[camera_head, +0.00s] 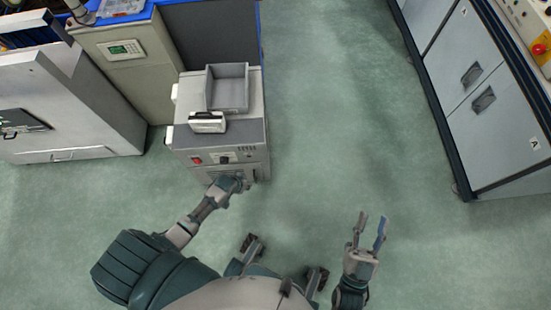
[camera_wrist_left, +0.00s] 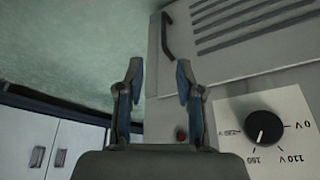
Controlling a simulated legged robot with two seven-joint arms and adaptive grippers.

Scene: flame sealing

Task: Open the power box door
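The power box appears to be the grey cabinet (camera_head: 186,142) left of centre in the head view, with controls on its front. My left gripper (camera_head: 241,184) is close in front of that face; the arm partly hides its lower part. In the left wrist view, the left gripper (camera_wrist_left: 159,74) is open with nothing between its fingers. Beyond the fingertips, the grey panel (camera_wrist_left: 270,75) carries a dark bar handle (camera_wrist_left: 167,36), vent slots and a voltage dial (camera_wrist_left: 264,127). The handle is apart from the fingers. My right gripper (camera_head: 371,219) is open and empty over the floor.
A grey open tray (camera_head: 228,90) and a small white device (camera_head: 207,122) sit on top of the cabinet. A larger beige cabinet (camera_head: 125,70) and a white unit (camera_head: 60,130) stand left. A workbench (camera_head: 500,120) stands right. The green floor between is clear.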

